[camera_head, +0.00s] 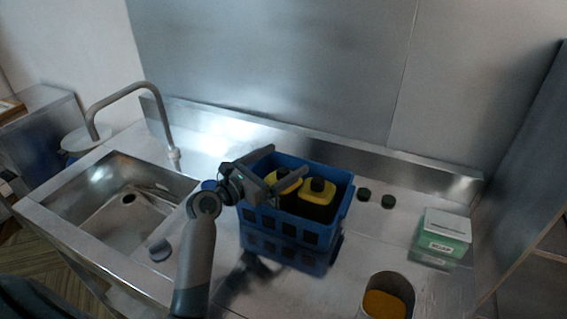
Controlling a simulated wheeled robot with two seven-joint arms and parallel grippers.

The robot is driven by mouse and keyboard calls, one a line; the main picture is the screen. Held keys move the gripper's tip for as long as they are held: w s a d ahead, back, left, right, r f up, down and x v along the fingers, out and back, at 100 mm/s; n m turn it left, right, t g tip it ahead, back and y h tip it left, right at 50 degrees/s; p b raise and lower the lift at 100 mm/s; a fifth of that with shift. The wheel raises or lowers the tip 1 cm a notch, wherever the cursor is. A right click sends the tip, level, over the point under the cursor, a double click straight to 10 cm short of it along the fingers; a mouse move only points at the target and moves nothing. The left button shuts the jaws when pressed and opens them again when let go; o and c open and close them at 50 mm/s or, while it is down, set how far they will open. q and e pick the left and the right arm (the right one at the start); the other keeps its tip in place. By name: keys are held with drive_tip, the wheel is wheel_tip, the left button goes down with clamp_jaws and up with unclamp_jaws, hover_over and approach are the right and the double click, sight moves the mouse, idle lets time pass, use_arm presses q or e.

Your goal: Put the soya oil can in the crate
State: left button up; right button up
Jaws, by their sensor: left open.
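A blue crate (322,226) with open slots in its walls stands on the steel counter. Two dark cans with yellow tops stand inside it, a left can (287,182) and a right can (319,187). I cannot read their labels, so I cannot tell which is the soya oil can. My left gripper (289,161) is open over the crate's left part, its fingers reaching to the right. One finger passes in front of the left can's top and hides part of it. I see no can clamped between the fingers. My right gripper is out of view.
A sink (115,200) with a tall faucet (165,118) lies left. Two small dark green round things (376,198) sit right of the crate. Farther right are a green and white box (444,238) and a round metal container (386,302) with orange contents. A steel wall closes the back.

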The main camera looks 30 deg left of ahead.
use_arm(q)
drive_tip(key=b+v, duration=0.2)
drive_tip(key=v, duration=0.9)
idle(0.9)
